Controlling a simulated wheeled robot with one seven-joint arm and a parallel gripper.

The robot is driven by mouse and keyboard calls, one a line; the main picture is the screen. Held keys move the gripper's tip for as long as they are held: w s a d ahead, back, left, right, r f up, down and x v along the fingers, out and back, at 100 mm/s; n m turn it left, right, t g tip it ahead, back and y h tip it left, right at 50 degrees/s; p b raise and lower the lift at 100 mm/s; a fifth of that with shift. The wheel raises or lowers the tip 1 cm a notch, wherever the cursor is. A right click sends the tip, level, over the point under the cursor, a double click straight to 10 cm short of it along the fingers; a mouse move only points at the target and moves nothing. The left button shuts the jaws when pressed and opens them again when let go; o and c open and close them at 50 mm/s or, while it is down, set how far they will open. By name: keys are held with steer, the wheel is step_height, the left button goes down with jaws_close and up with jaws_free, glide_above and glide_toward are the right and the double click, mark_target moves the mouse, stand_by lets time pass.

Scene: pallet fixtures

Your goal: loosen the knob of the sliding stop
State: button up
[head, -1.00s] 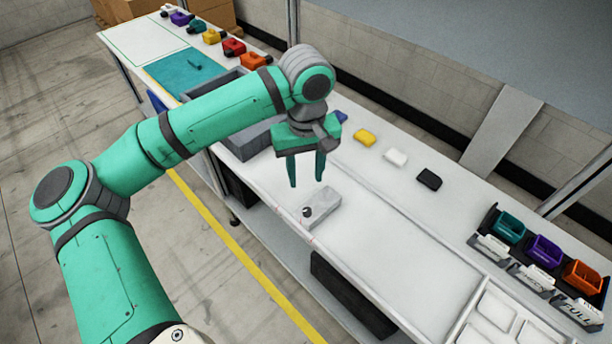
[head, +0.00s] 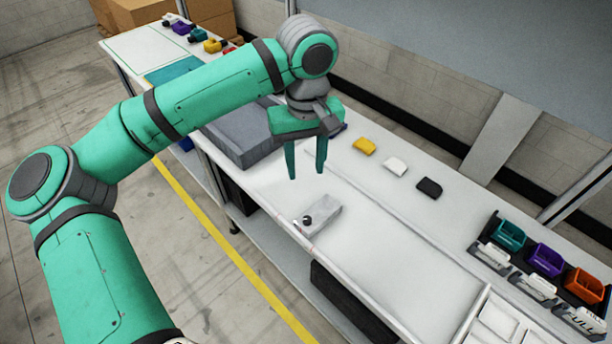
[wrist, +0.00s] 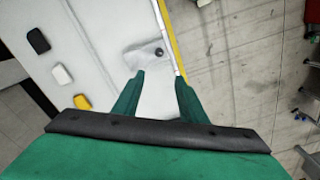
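The sliding stop (head: 323,217) is a light grey block lying on the white bench near its front edge. Its small dark knob (head: 307,220) sits on the end nearest the bench edge. In the wrist view the block (wrist: 140,56) and the knob (wrist: 159,52) lie ahead, beyond the fingertips. My gripper (head: 306,175) is open with nothing between its green fingers. It hangs above the bench, higher than the block and apart from it. In the wrist view the gripper (wrist: 161,76) shows a clear gap between the two fingers.
Yellow (head: 364,146), white (head: 395,165) and black (head: 429,187) pieces lie in a row behind the block. A grey bin (head: 240,140) stands left of the gripper. Teal, purple and orange bins (head: 546,255) stand at right. The bench around the block is clear.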

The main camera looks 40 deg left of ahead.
steer(key=shift+r, duration=2.4)
steer(key=shift+d, duration=0.15)
